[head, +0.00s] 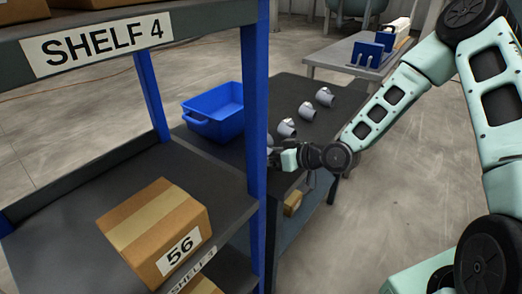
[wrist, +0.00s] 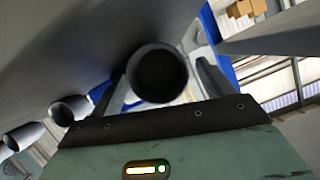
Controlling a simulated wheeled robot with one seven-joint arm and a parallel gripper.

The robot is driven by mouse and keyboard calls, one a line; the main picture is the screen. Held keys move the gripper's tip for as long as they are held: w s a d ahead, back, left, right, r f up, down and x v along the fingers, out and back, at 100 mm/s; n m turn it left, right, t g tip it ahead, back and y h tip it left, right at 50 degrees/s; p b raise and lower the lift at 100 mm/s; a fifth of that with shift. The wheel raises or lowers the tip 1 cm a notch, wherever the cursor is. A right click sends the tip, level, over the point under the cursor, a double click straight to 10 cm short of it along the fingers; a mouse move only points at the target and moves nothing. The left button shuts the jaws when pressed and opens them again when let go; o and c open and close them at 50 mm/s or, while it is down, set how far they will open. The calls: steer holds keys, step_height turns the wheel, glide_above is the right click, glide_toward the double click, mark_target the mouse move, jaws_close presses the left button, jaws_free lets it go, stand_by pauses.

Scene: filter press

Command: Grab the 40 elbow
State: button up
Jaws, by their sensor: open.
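Grey pipe elbows stand in a row on the dark table: one (head: 325,96) at the back, one (head: 307,111) in the middle, one (head: 287,127) nearer. No number is readable on them. My gripper (head: 273,159) is low over the table's near part, beside the blue shelf post. In the wrist view, my gripper (wrist: 167,80) is open, with one finger on each side of an elbow's round, dark opening (wrist: 159,74). I cannot tell whether the fingers touch it. Other elbows (wrist: 70,110) show to the left.
A blue bin (head: 214,112) stands on the dark table (head: 345,98), left of the elbows. The shelf rack's blue post (head: 256,150) rises close to my gripper. A box marked 56 (head: 155,235) sits on the rack. A grey bench (head: 345,52) stands behind.

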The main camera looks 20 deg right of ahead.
steer(key=c, duration=1.2)
steer(key=shift+r, duration=0.1)
steer(key=shift+c, duration=0.2)
